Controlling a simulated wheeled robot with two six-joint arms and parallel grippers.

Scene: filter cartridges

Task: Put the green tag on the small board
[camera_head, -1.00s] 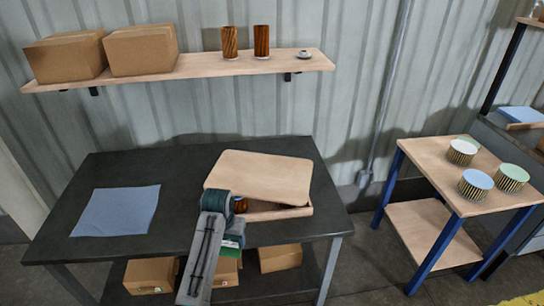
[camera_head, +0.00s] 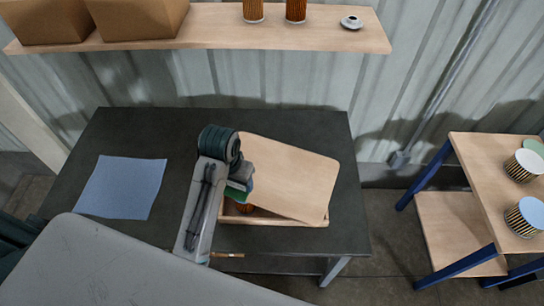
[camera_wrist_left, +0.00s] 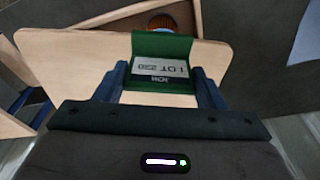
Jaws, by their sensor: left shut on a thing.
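The green tag (camera_wrist_left: 163,46), with a white label lettered LOT, is held between the fingers of my left gripper (camera_wrist_left: 163,84). In the head view, my left gripper (camera_head: 238,178) and the green tag (camera_head: 246,188) are above the left side of a wooden board (camera_head: 290,175). This pale board lies askew over a shallow wooden tray (camera_head: 285,218) on the dark table. In the wrist view, the board (camera_wrist_left: 75,62) shows behind the tag; I cannot tell whether they touch. My right gripper is not in view.
An orange cartridge (camera_wrist_left: 162,23) shows partly beside the board. A blue cloth (camera_head: 122,187) lies on the left of the dark table (camera_head: 200,122). A shelf (camera_head: 225,30) with boxes and cartridges is behind. A side table (camera_head: 480,165) holds striped cartridges at right.

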